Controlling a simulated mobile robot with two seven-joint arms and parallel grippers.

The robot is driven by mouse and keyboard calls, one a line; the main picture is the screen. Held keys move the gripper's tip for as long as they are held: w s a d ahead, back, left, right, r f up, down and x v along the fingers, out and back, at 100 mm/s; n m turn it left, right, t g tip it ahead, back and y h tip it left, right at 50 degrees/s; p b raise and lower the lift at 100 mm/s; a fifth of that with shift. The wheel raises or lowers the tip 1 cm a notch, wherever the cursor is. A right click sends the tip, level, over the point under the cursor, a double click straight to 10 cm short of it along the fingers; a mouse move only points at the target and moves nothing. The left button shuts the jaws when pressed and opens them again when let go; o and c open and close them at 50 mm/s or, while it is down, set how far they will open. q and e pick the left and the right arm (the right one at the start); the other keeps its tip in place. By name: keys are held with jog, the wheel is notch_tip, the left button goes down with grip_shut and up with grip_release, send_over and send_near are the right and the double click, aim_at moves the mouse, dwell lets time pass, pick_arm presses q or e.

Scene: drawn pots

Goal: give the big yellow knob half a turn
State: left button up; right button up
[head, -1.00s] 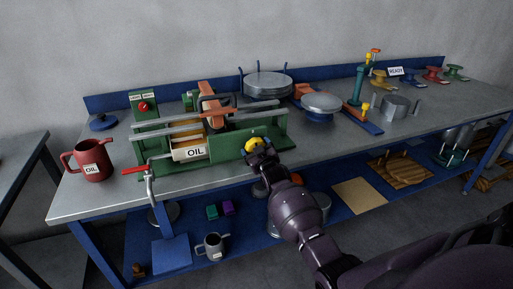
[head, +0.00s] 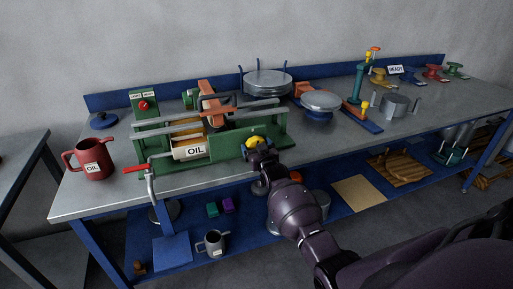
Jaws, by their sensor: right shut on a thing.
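The big yellow knob (head: 256,141) sits on the front of the green machine (head: 225,146), toward its right end. My right gripper (head: 259,148) is at the knob from the front and shut on it. The fingers cover the knob's lower part, and only its yellow top shows. My left gripper is not in view.
A red mug (head: 94,160) stands at the bench's left end. A pan with a silver lid (head: 320,103) stands to the right. Bench top near the front right is clear.

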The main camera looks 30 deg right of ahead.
jog(key=o, duration=0.8)
jog(key=shift+c, duration=0.2)
jog(key=shift+s, duration=0.1)
jog(key=v, duration=1)
jog(key=shift+s+p, duration=0.35)
jog(key=shift+a+f, duration=0.1)
jog(key=s+a+f+n+g+y, duration=0.1)
jog(key=s+a+f+n+y, duration=0.15)
jog(key=s+a, duration=0.5)
jog(key=s+a+f+g, duration=0.1)
jog(key=s+a+f, duration=0.1)
jog(key=s, duration=0.4)
jog(key=s+a+f+g+y, duration=0.1)
jog(key=s+a+f+g, duration=0.1)
jog(key=s+f, duration=0.3)
jog(key=s+a+f+g, duration=0.1)
jog(key=s+f, duration=0.3)
jog(key=s, duration=0.5)
jog(key=shift+s+a+f+g+y, duration=0.2)
jog(key=shift+a+g+y, duration=0.15)
jog(key=shift+a, duration=0.15)
